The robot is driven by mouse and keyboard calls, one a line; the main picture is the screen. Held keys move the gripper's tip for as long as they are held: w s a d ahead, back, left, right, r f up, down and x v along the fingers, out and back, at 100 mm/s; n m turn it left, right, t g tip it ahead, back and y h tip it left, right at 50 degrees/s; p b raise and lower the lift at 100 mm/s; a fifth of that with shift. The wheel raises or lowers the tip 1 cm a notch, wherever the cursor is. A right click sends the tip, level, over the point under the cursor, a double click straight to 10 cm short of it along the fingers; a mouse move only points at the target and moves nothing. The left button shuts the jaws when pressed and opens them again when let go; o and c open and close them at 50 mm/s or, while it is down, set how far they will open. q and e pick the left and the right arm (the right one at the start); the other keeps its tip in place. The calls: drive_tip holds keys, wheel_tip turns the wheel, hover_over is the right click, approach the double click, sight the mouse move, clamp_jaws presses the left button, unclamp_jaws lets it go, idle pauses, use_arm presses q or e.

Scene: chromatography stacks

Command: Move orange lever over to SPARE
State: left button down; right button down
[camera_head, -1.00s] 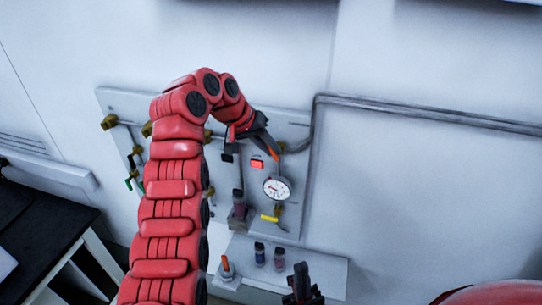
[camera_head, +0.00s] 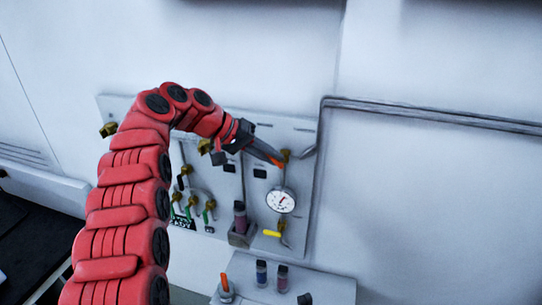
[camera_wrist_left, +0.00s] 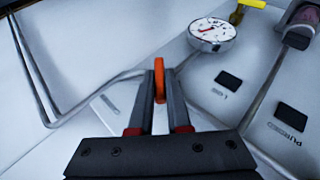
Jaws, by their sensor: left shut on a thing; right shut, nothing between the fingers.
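The orange lever (camera_head: 277,162) is on the upright grey valve panel, beside a brass valve (camera_head: 286,155) above the round gauge. My left gripper (camera_head: 270,156) reaches it from the left and is shut on it. In the left wrist view the orange lever (camera_wrist_left: 159,80) stands between the two fingertips (camera_wrist_left: 159,95). I cannot read a SPARE label; a small label (camera_wrist_left: 110,104) left of the fingers is illegible.
The white gauge (camera_head: 281,200) and a yellow lever (camera_head: 271,233) sit below the orange lever. Green levers (camera_head: 209,206) are further left. A pipe (camera_head: 430,112) runs right along the wall.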

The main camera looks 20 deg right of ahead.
use_arm(q)
drive_tip(key=c, duration=0.9)
unclamp_jaws()
drive_tip(key=shift+w+f, duration=0.1)
drive_tip(key=shift+f, duration=0.05)
drive_tip(key=shift+a+r, duration=0.25)
drive_tip(key=shift+r, duration=0.1)
drive_tip(key=p+v, duration=0.7)
drive_tip(key=v, duration=0.9)
drive_tip(key=shift+w+a+r, duration=0.1)
drive_tip(key=shift+a+r, duration=0.05)
drive_tip(key=shift+a, duration=0.1)
